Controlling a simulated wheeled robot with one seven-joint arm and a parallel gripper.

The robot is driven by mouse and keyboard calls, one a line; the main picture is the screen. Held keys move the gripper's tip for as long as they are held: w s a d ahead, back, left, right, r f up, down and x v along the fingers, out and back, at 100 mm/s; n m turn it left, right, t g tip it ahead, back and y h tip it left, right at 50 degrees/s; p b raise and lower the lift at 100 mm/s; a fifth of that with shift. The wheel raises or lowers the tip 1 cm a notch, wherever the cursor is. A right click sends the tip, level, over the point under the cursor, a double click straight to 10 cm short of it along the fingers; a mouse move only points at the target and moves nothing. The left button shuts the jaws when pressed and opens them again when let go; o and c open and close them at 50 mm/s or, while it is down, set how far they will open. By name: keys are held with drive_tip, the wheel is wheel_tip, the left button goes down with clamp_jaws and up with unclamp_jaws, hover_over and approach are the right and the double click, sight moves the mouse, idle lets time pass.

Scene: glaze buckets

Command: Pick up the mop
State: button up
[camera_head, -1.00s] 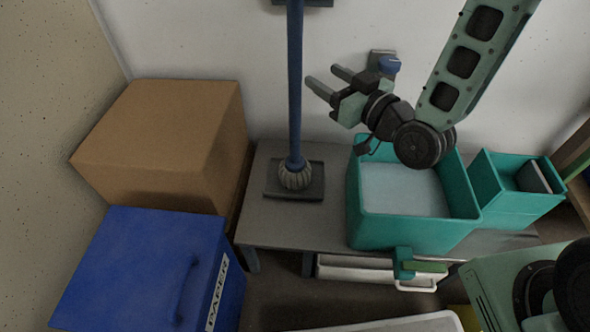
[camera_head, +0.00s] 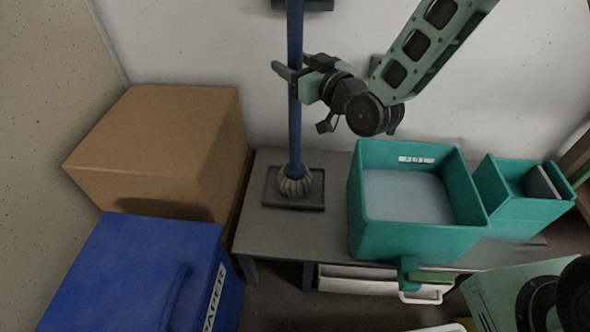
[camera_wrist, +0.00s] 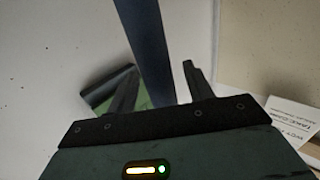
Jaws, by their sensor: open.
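The mop (camera_head: 295,120) stands upright with a blue handle and a grey, stringy head that rests on a dark square tray (camera_head: 312,200) on the bench. My gripper (camera_head: 283,78) is at the upper part of the handle, its fingers reaching to the handle from the right. In the wrist view the blue handle (camera_wrist: 150,60) runs down between my two open fingers (camera_wrist: 158,85), with gaps visible on its sides. The top of the handle is out of frame in the head view.
A teal bucket of pale liquid (camera_head: 362,215) and a smaller teal container (camera_head: 520,215) stand on the grey bench (camera_head: 290,232) at right. A cardboard box (camera_head: 150,150) and a blue paper bin (camera_head: 130,270) stand at left. A white wall (camera_head: 200,50) is close behind the handle.

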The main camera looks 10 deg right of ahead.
drive_tip(key=c, duration=1)
drive_tip(key=shift+r, duration=0.15)
